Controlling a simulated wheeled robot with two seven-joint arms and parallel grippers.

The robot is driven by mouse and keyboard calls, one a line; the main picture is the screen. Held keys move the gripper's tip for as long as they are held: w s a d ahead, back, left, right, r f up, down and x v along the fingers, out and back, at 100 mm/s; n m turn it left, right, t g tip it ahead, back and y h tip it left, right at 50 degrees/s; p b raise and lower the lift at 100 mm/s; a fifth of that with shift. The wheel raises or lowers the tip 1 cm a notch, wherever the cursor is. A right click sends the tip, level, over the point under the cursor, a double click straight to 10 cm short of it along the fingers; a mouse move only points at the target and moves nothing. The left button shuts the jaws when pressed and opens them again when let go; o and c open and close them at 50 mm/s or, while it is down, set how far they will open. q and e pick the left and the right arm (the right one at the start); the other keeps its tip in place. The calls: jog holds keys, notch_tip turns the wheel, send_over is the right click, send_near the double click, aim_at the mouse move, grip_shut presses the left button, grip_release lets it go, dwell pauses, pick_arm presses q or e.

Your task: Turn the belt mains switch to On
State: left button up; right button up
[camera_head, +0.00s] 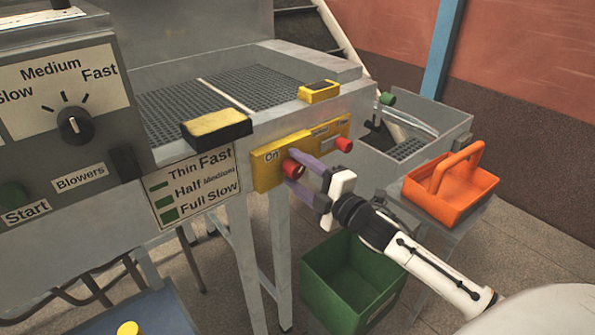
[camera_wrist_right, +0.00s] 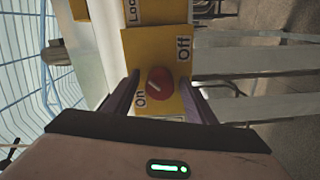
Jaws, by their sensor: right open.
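The belt mains switch is a round red knob (camera_head: 292,168) on a yellow panel (camera_head: 268,170) on the machine's front. In the right wrist view the red knob (camera_wrist_right: 160,80) has a short pale mark. The "On" label (camera_wrist_right: 140,100) is at its left and the "Off" label (camera_wrist_right: 184,47) is at its upper right. My right gripper (camera_head: 297,172) is open at the panel, its purple fingers on either side of the knob. In the wrist view the fingers of the gripper (camera_wrist_right: 160,90) show gaps to the knob. My left gripper is out of view.
A second red knob (camera_head: 344,145) sits farther right on the panel. A grey control box (camera_head: 75,110) stands at the left. A green bin (camera_head: 350,280) is below, and an orange carrier (camera_head: 450,185) stands at the right.

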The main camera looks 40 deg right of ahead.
jog(key=s+b, duration=0.1)
jog(key=s, duration=0.9)
jog(key=shift+s+d, duration=0.15)
jog(key=shift+d, duration=0.25)
jog(key=s+a+f+m+g, duration=0.3)
jog(key=s+f+m, duration=0.1)
jog(key=f, duration=0.6)
jog(key=s+a+f+m+g, duration=0.2)
jog(key=s+a+f+m, duration=0.2)
jog(key=f, duration=0.5)
jog(key=s+a+f+m+g+y, duration=0.1)
jog(key=s+a+f+m+g, duration=0.3)
jog(key=s+a+f, duration=0.6)
jog(key=shift+s+a+f+m, duration=0.15)
jog(key=shift+a+f+m, duration=0.65)
jog(key=shift+a+m, duration=0.4)
